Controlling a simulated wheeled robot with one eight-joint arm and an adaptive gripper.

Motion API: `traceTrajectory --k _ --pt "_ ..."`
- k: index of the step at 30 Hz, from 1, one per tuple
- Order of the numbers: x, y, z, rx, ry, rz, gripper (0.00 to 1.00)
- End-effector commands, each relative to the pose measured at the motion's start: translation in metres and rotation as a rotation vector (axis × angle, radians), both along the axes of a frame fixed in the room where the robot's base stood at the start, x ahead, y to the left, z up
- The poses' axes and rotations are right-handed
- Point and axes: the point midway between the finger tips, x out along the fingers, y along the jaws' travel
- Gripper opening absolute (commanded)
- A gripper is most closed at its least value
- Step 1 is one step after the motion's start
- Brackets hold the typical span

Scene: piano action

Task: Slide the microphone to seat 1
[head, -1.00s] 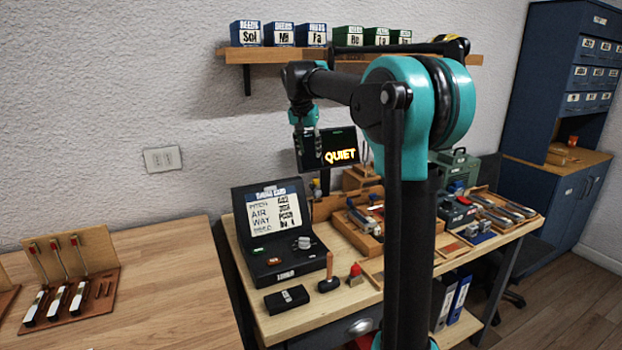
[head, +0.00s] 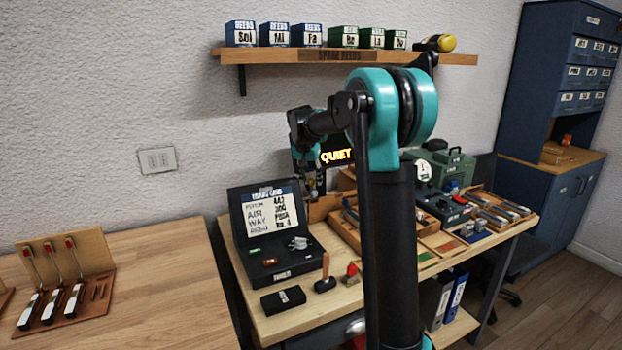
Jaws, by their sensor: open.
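My gripper (head: 311,184) hangs pointing down over the back of the workbench, just behind the open black case (head: 285,268) and in front of the lit QUIET sign (head: 337,156). Its fingers look open, though they are small and dark here. I cannot make out the microphone for certain; the area around my fingertips is small and partly covered by the gripper and the case lid. I cannot pick out a mark for seat 1.
My arm hides the bench's middle. A black box (head: 283,301), a wooden-handled tool (head: 325,275) and a red-topped item (head: 351,274) stand at the front. Wooden trays (head: 352,236) fill the right. A shelf (head: 285,56) with several reed boxes hangs above.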

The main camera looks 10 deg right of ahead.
Motion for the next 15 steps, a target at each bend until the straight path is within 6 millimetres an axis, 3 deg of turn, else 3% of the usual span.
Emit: traceTrajectory --k 4,13,15 --pt "-0.0001 -0.0001 0.0002 0.000 0.000 0.000 0.39" --pt "-0.0002 0.0000 0.0004 0.000 0.000 0.000 0.02" --pt "-0.0002 0.0000 0.0004 0.000 0.000 0.000 0.00"
